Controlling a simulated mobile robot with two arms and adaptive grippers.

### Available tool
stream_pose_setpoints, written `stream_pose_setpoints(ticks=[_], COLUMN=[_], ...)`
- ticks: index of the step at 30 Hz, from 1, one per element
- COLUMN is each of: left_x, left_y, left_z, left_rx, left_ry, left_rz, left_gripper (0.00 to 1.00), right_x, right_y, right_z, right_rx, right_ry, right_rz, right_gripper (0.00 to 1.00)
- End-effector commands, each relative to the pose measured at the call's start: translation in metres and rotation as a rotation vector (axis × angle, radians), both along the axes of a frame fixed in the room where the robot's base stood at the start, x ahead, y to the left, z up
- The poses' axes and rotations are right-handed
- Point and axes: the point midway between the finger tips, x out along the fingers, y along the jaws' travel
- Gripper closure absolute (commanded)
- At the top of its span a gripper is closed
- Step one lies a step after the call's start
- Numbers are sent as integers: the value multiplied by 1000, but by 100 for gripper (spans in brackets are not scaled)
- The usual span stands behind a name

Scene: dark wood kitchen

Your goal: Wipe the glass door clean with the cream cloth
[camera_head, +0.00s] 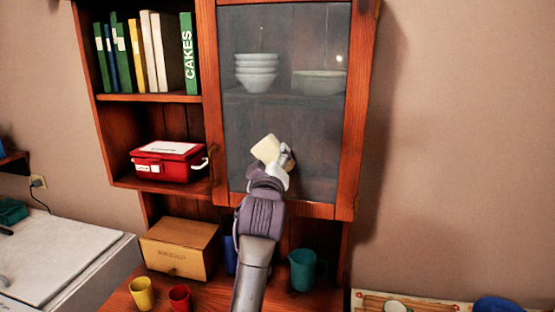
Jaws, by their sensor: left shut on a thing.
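The glass door (305,130) of the wooden wall cabinet is shut and looks greyish and hazy. Stacked bowls show through it. My left gripper (279,157) is raised in front of the lower middle of the glass, shut on the cream cloth (265,149). The cloth shows as a small pale patch at the gripper's tip. It is at or very near the glass; I cannot tell whether it touches. My arm hides part of the door's lower frame. My right gripper is not in view.
Open shelves at the left hold several books (150,50) and a red box (168,161). Below stand a wooden bread box (180,247), a teal mug (303,269), a yellow cup (142,293) and a red cup (180,297). The wall right of the cabinet is bare.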

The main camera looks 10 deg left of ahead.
Motion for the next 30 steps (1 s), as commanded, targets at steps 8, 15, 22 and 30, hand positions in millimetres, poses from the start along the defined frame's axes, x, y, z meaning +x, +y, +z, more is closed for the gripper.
stream_pose_setpoints(ticks=[8, 15, 22, 30], left_x=[-9, -10, -8, -6], left_y=[-29, -19, -6, 12], left_z=[4, 3, 5, 5], left_rx=[-95, -94, -92, -91], left_ry=[13, 10, 10, 9], left_rz=[-77, -84, -84, -87], left_gripper=[64, 64, 64, 64], right_x=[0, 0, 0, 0], right_y=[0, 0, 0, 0], right_z=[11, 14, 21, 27], right_rx=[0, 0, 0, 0], right_ry=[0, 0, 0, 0], right_rz=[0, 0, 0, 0], right_gripper=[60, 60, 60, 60])
